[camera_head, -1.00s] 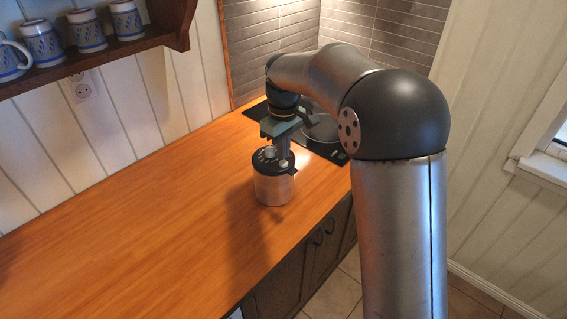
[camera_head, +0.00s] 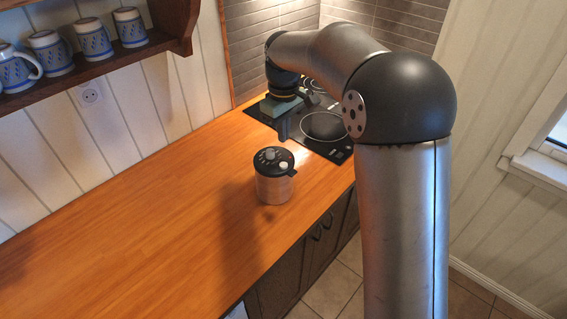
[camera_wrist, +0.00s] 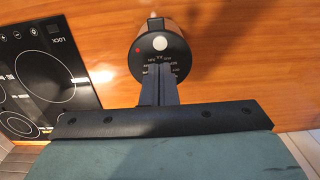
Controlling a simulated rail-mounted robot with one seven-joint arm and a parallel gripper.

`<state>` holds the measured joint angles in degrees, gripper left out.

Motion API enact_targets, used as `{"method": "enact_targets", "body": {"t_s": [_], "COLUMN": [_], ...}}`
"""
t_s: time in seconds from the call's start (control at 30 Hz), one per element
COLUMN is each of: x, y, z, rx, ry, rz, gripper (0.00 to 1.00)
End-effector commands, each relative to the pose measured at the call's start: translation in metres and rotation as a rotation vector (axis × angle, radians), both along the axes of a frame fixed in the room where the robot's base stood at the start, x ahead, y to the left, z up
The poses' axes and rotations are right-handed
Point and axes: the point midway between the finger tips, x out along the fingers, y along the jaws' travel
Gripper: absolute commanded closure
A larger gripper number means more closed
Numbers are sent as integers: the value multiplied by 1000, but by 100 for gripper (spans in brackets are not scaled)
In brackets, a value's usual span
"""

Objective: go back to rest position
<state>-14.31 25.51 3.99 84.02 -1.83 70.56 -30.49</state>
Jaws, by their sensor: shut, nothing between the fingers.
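My gripper (camera_head: 283,132) is shut and empty. It points down beside the black cooktop in the head view, behind the canister and clear of it. Its closed fingers also show in the wrist view (camera_wrist: 158,72), where they overlap the near side of the canister's lid in the picture. The silver canister (camera_head: 274,188) stands upright on the wooden counter, with a black top bearing a grey knob and a white button. In the wrist view its dark top (camera_wrist: 178,48) is seen from above, with white markings, partly hidden by the fingers.
The black cooktop (camera_head: 338,152) lies behind the canister and shows at the left in the wrist view. The wooden counter (camera_head: 130,230) is clear to the left. A shelf (camera_head: 85,68) with several blue-and-white mugs (camera_head: 93,40) hangs at the upper left.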

Motion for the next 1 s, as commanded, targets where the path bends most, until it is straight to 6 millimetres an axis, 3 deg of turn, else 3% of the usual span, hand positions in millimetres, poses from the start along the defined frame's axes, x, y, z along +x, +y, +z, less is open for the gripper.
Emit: {"method": "enact_targets", "body": {"t_s": [0.23,0.37,0.47,0.57,0.7,0.8,0.9,1.0], "x": [-1,-19,-54,-106,-186,-237,-274,-297], "y": [-1,-18,-48,-84,-126,-145,-156,-160], "z": [0,4,8,4,-16,-37,-56,-69], "rx": [0,-1,-1,2,14,25,35,42], "ry": [-1,-10,-24,-43,-65,-78,-86,-89], "rz": [-3,-61,-171,-325,-546,-681,-780,-839], "gripper": [100,100,100,100,100,100,100,100]}}
